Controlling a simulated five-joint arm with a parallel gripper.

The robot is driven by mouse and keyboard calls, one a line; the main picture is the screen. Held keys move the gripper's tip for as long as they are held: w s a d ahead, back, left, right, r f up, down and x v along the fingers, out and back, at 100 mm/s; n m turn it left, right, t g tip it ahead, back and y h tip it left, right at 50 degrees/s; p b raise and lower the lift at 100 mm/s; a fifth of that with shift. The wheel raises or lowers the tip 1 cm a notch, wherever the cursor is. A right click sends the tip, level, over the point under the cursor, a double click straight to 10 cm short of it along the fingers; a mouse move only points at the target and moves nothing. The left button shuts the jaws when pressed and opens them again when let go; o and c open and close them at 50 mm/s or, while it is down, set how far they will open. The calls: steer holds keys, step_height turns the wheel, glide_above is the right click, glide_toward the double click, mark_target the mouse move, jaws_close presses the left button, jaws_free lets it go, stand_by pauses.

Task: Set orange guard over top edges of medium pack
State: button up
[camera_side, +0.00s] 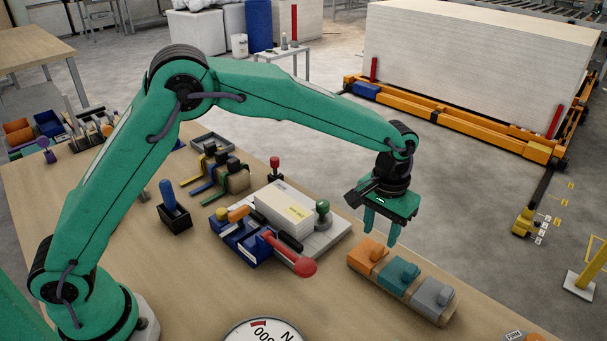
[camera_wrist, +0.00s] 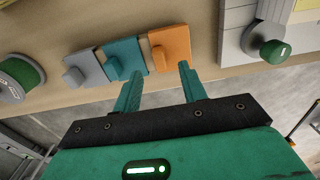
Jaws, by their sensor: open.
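The orange guard (camera_side: 367,255) is a block with a raised knob, at the left end of a row on the table, with a teal guard (camera_side: 396,276) and a grey guard (camera_side: 432,297). In the wrist view the orange guard (camera_wrist: 170,47) lies just beyond my fingertips, nearer the right finger. A pale pack with a yellow label (camera_side: 285,206), probably the medium pack, sits in a clamp fixture left of the row. My gripper (camera_side: 380,236) points down above the row, open and empty. The guards rest apart from it.
The fixture has a green knob (camera_side: 322,208) on its right and a red-ended lever (camera_side: 303,267) in front. A red-topped post (camera_side: 274,166) stands behind it. A round dial (camera_side: 262,332) is at the front.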

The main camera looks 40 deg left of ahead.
mark_target(378, 248)
steer(key=shift+f, duration=2.45)
jaws_close()
